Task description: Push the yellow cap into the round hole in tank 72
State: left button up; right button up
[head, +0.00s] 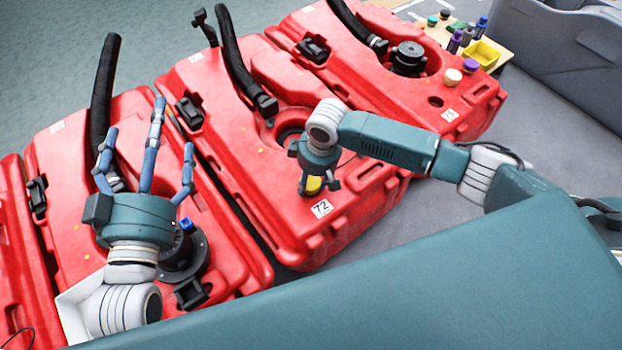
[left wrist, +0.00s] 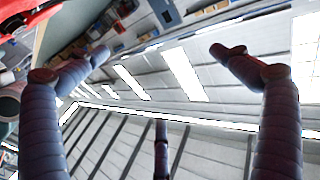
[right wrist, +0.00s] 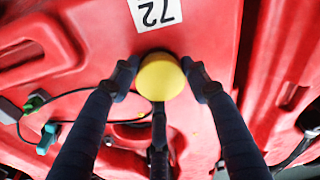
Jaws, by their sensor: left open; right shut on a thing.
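Tank 72 is the red tank (head: 240,140) in the middle of the head view, with a white "72" label (head: 321,208) near its front edge. My right gripper (head: 315,184) points down over the tank just behind that label. It is shut on the yellow cap (head: 314,186). In the right wrist view the cap (right wrist: 160,77) sits between the fingers, just below the label (right wrist: 156,12). The round hole is not visible; the cap and gripper may hide it. I cannot tell whether the cap touches the tank. My left gripper (head: 148,140) is open and empty, fingers pointing up.
Other red tanks stand on both sides, with black hoses such as this one (head: 104,95). A black round fitting with a blue part (head: 187,245) is beside my left gripper. A tray (head: 490,45) with bottles and caps stands at back right. A grey bin (head: 570,55) is beyond it.

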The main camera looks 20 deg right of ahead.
pick_arm(q)
jog(key=shift+s+a+f+g+y+p, duration=0.15)
jog(key=shift+f+g, duration=0.35)
jog(key=shift+f, duration=0.6)
jog(key=shift+w+a+f+g+y+p, duration=0.2)
jog(key=shift+f+g, duration=0.3)
jog(key=shift+f, duration=0.55)
pick_arm(e)
jog(key=shift+f, duration=0.2)
pick_arm(q)
jog(key=shift+f, duration=0.1)
jog(key=shift+s+d+r, duration=0.1)
jog(key=shift+s+r, duration=0.15)
jog(key=shift+r, duration=0.05)
pick_arm(e)
jog(key=shift+f, duration=0.25)
jog(key=o, duration=1)
jog(key=shift+f, duration=0.1)
jog(key=o, duration=0.8)
pick_arm(q)
jog(key=shift+w, duration=0.15)
pick_arm(e)
jog(key=shift+o, duration=0.2)
pick_arm(q)
jog(key=shift+f, duration=0.15)
